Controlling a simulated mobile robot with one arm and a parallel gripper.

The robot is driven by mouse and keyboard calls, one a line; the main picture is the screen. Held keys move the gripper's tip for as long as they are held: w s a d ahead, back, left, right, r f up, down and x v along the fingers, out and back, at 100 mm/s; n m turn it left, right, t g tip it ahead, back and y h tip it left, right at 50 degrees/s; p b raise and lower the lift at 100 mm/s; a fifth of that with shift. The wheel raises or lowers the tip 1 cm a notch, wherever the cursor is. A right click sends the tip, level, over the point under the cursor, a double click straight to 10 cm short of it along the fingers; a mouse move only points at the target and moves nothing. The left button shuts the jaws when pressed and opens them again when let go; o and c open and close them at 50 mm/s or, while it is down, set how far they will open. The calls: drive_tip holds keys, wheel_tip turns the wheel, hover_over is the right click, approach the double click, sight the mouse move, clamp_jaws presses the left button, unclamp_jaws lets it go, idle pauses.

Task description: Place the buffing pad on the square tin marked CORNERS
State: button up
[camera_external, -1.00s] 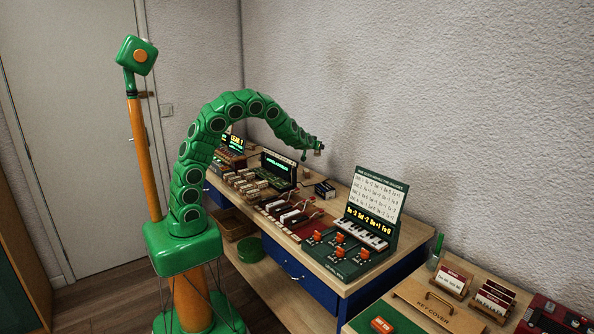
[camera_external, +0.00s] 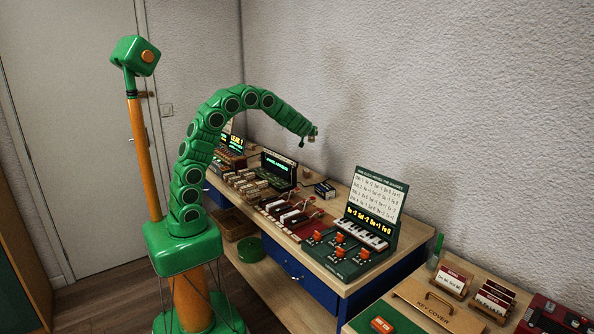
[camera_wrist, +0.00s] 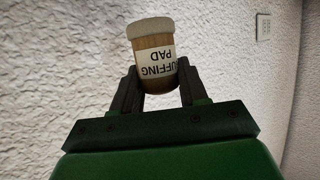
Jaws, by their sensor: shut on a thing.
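The buffing pad (camera_wrist: 153,58) is a short brown cylinder with a pale top and a white label, upside down in the wrist view, partly reading "UFFING PAD". My gripper (camera_wrist: 160,84) is shut on it, with a dark finger on each side. In the external view my gripper (camera_external: 312,133) is small and high above the back of the workbench, near the wall. A small dark box with a light top (camera_external: 325,190) stands on the bench below it. I cannot read its marking, and I cannot make out the square tin marked CORNERS for sure.
The workbench (camera_external: 322,279) carries several devices: lit screens (camera_external: 279,168), a green gauge board with orange knobs (camera_external: 340,247) and a lettered panel (camera_external: 376,203). A lower table at right holds a key cover (camera_external: 433,303) and card holders (camera_external: 494,297). The air around my gripper is clear.

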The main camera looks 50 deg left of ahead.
drive_tip(key=s+a+r+n+g+y, duration=0.2)
drive_tip(key=s+a+n+g, duration=0.1)
drive_tip(key=a, duration=0.4)
drive_tip(key=s+a+r+n+g+y, duration=0.1)
drive_tip(key=s+a+n+g+y, duration=0.15)
drive_tip(key=a, duration=0.55)
drive_tip(key=s+a+f+n+g+y, duration=0.1)
drive_tip(key=s+a+f+n+g, duration=0.2)
drive_tip(key=s+a, duration=0.3)
drive_tip(key=s+a+f+n+g+y, duration=0.1)
drive_tip(key=s+a+f+n+g, duration=0.2)
drive_tip(key=s, duration=0.4)
drive_tip(key=shift+w+a+f, duration=1.25)
drive_tip(key=shift+w+f, duration=0.3)
drive_tip(key=shift+w, duration=0.4)
drive_tip(key=shift+w+a+f, duration=1.3)
drive_tip(key=shift+w+f, duration=0.2)
drive_tip(key=shift+w, duration=0.4)
drive_tip(key=shift+w+a+f, duration=1.25)
drive_tip(key=shift+w+f, duration=0.3)
drive_tip(key=shift+w, duration=0.4)
drive_tip(key=shift+f, duration=1.55)
drive_tip(key=shift+f+h, duration=0.15)
drive_tip(key=shift+h, duration=0.1)
drive_tip(key=o, duration=1)
drive_tip(key=shift+o, duration=0.2)
